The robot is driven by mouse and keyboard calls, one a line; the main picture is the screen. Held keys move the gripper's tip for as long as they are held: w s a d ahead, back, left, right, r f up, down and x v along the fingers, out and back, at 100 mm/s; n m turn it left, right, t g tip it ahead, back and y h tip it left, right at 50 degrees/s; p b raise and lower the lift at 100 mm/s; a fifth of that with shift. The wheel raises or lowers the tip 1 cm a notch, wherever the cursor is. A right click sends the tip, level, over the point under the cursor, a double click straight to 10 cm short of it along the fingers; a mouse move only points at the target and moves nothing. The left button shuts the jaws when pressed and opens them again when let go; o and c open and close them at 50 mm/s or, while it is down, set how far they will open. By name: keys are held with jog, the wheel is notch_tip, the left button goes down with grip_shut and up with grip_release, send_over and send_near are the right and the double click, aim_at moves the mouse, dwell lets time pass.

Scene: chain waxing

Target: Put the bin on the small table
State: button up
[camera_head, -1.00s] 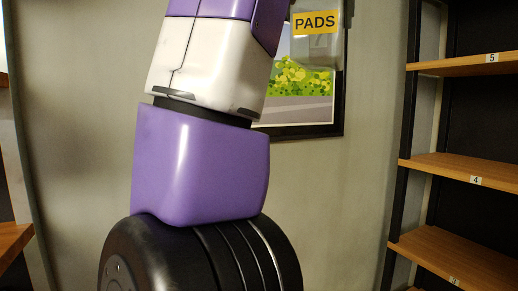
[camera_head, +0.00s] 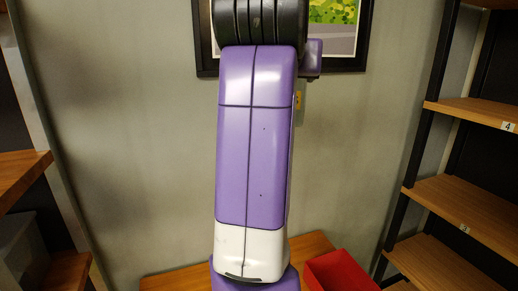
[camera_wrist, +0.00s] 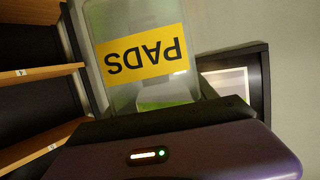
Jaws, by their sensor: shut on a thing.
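The bin (camera_wrist: 113,93) is translucent grey with a yellow "PADS" label (camera_wrist: 145,56), upside down in the wrist view. My gripper (camera_wrist: 160,122) is shut on the bin at its near side; its fingertips are hard to make out. Something green shows through the bin's wall. In the head view my arm hides most of the bin; a small yellow patch (camera_head: 298,99) beside the arm may be its label. A wooden table top (camera_head: 178,281), apparently the small table, shows low in the head view, partly behind my arm.
A red open container (camera_head: 340,270) sits at the table's right. Numbered shelves (camera_head: 455,208) stand at the right. Wooden shelves (camera_head: 22,172) and a grey bin (camera_head: 20,248) are at the left. A framed picture (camera_head: 343,63) hangs on the wall behind.

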jog(key=s+a+f+n+y+b, duration=0.25)
jog(key=a+f, duration=0.25)
jog(key=f, duration=0.8)
jog(key=s+a+f+n+y+b, duration=0.25)
jog(key=s+a+f, duration=0.2)
jog(key=f, duration=0.85)
jog(key=s+a+f+n+y+b, duration=0.25)
jog(key=a+f, duration=0.25)
jog(key=f, duration=0.8)
jog(key=shift+m+y, duration=0.35)
jog(key=shift+m, duration=0.1)
jog(key=shift+s+a+f+b, duration=0.1)
jog(key=shift+f+b, duration=0.1)
jog(key=shift+f, duration=3.2)
jog(key=shift+s+f+b, duration=0.15)
jog(key=shift+f+b, duration=0.1)
jog(key=shift+f, duration=3.1)
jog(key=shift+s+a+f+b, duration=0.1)
jog(key=shift+f+b, duration=0.1)
jog(key=shift+f, duration=3.2)
jog(key=shift+f, duration=0.2)
jog(key=o, duration=1.4)
